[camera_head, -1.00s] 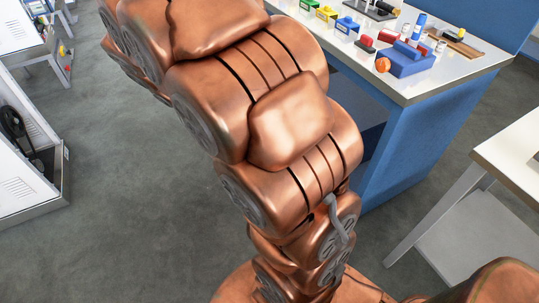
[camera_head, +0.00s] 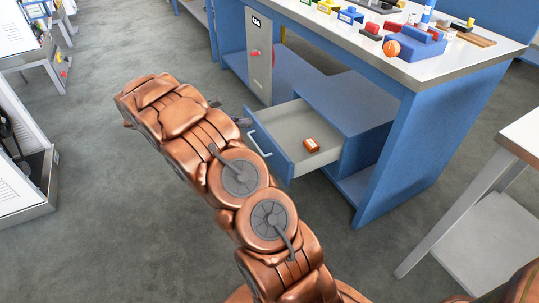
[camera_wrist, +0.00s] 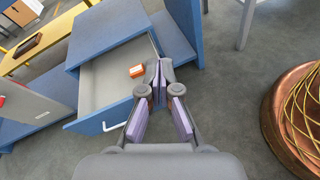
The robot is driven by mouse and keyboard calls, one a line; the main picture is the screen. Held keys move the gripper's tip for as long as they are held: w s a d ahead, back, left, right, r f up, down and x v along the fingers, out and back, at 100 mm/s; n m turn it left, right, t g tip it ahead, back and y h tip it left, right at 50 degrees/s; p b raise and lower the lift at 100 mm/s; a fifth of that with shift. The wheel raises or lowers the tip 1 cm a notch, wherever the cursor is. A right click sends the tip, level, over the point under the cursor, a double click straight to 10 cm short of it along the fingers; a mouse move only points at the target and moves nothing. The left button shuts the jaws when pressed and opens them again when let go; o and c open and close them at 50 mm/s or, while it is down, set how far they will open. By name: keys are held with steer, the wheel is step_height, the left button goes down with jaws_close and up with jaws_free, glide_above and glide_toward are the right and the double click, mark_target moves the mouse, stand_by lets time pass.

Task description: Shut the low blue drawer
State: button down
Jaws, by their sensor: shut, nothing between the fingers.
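The low blue drawer (camera_head: 271,145) stands open, pulled out of the blue cabinet under the workbench. Its grey inside holds a small orange-red box (camera_head: 312,145), which also shows in the wrist view (camera_wrist: 136,71). A pale bar handle (camera_head: 258,139) is on the drawer's blue front; that front also shows in the wrist view (camera_wrist: 88,124). My gripper (camera_wrist: 159,66) is shut and empty, its fingertips seen over the drawer's side in the wrist view. In the head view my gripper (camera_head: 243,121) is partly hidden by my arm, near the drawer's front. I cannot tell whether they touch.
The workbench top (camera_head: 440,68) carries several small coloured objects, including an orange ball (camera_head: 392,48). A grey panel with a red knob (camera_head: 258,58) stands left of the drawer. A white table (camera_head: 522,135) is at the right. Grey floor is clear in front of the drawer.

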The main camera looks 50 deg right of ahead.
steer(key=w+d+f+n+h+b, duration=0.1)
steer(key=w+f+n+b, duration=0.15)
steer(key=f, duration=0.45)
steer(key=w+d+f+n+h+b, duration=0.1)
steer(key=w+d+f+h+b, duration=0.2)
steer(key=f, duration=0.4)
steer(key=n+t+b, duration=0.1)
steer(key=n+b, duration=0.1)
steer(key=b, duration=0.2)
glide_toward(275, 146)
steer(key=shift+h, duration=0.3)
steer(key=b+x, duration=0.1)
steer(key=x, duration=0.1)
steer(key=b+x, duration=0.1)
steer(key=x, duration=0.1)
steer(key=b+x, duration=0.1)
steer(key=x, duration=0.1)
steer(key=shift+s+f, duration=0.15)
steer(key=shift+f, duration=0.2)
steer(key=shift+s+d+r+b, duration=0.15)
steer(key=shift+d+b, duration=0.15)
steer(key=shift+d, duration=0.25)
steer(key=shift+d, duration=0.1)
